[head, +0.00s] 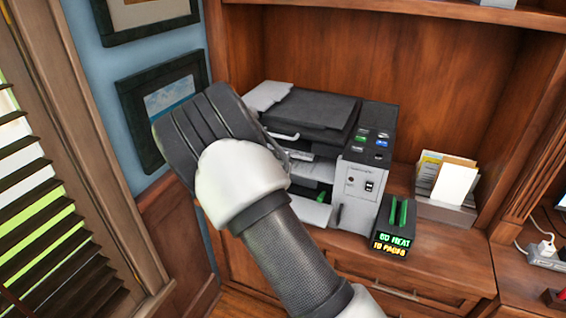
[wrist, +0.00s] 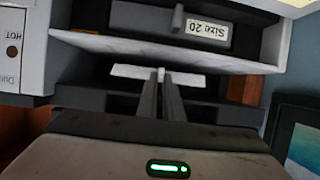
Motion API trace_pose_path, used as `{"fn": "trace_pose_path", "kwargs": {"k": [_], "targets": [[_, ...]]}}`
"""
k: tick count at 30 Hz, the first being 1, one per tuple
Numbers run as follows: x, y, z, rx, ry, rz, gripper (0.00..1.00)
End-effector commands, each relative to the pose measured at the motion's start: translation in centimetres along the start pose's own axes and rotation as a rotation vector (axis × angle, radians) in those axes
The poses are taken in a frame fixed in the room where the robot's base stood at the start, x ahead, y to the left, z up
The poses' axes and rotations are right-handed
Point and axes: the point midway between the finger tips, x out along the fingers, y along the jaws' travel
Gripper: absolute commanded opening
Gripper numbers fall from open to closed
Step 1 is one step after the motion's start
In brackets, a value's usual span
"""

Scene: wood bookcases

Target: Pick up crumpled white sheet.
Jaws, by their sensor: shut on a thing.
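My gripper's two dark fingers (wrist: 160,80) reach into a slot of the printer in the wrist view. They are close together, with a white strip at their tips, which looks like the white sheet (wrist: 190,80). The sheet spreads to both sides of the fingers; its crumpling is hard to make out. In the head view my gripper's dark body (head: 200,125) is in front of the printer's left side, and its fingertips and the sheet are hidden. The grey and black printer (head: 365,185) stands on the wooden desk (head: 375,245).
A pale tray (wrist: 150,48) and a "Size 20" label (wrist: 207,33) border the slot. A small black device (head: 395,235) with green lettering and a paper holder (head: 445,210) stand right of the printer. Framed pictures (head: 160,100) and blinds (head: 35,200) are at left.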

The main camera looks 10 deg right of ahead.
Motion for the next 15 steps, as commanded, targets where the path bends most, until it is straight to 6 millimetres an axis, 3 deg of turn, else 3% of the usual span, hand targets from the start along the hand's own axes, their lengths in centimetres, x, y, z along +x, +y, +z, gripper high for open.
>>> {"fn": "trace_pose_path", "kwargs": {"k": [2,15], "targets": [[-0.6,0.0,-1.6,0.005,0.002,-0.001,0.00],[-10.3,-0.1,2.9,-0.002,-0.002,-0.004,0.00]]}}
